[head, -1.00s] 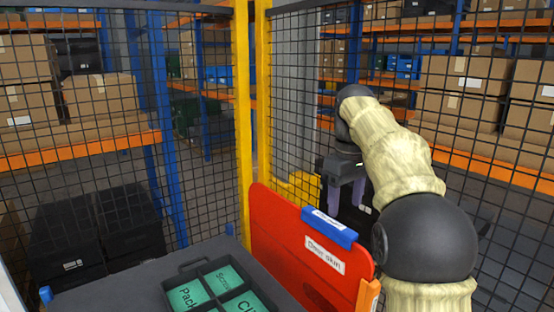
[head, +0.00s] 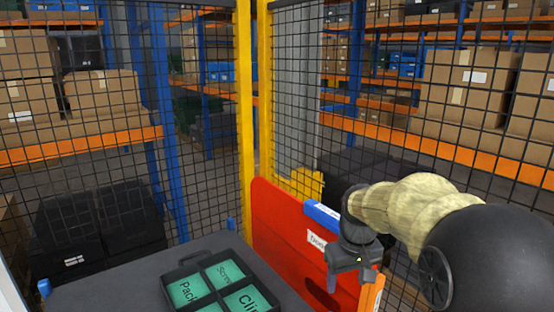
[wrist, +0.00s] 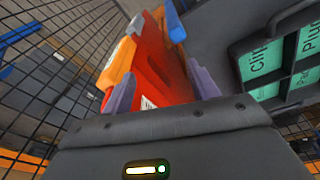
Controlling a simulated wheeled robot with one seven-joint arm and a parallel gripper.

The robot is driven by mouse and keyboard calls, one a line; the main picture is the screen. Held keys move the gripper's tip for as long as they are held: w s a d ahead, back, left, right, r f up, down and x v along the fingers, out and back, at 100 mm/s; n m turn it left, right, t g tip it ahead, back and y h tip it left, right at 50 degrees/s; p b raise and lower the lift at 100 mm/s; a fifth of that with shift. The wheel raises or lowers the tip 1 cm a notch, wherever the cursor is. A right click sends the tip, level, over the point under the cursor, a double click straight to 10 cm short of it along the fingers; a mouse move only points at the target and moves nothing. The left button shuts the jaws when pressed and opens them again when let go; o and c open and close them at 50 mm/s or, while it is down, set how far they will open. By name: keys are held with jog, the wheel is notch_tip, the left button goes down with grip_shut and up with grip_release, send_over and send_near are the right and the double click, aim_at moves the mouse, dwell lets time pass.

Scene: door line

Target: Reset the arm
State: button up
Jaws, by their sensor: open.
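My gripper (head: 352,268) hangs at the right in the head view, in front of the red panel (head: 279,228) and hiding part of its label. In the wrist view its two purple fingers (wrist: 162,92) stand apart, with the red panel (wrist: 160,62) showing beyond and between them. I see nothing held. I cannot tell whether the fingers touch the panel. My arm reaches in from the lower right of the head view.
A dark table (head: 110,285) carries a black divided tray (head: 207,262) with green labelled compartments. Mesh fencing with yellow posts (head: 244,110) stands behind. Shelves with cardboard boxes (head: 468,82) lie beyond the mesh. An orange piece (head: 371,296) is at the panel's right end.

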jog(key=s+f+m+t+b, duration=0.1)
jog(key=s+f+m, duration=0.1)
jog(key=s+f, duration=1)
jog(key=shift+s+f+m, duration=0.35)
jog(key=shift+s+m, duration=0.05)
jog(key=shift+s, duration=0.8)
jog(key=shift+a, duration=0.1)
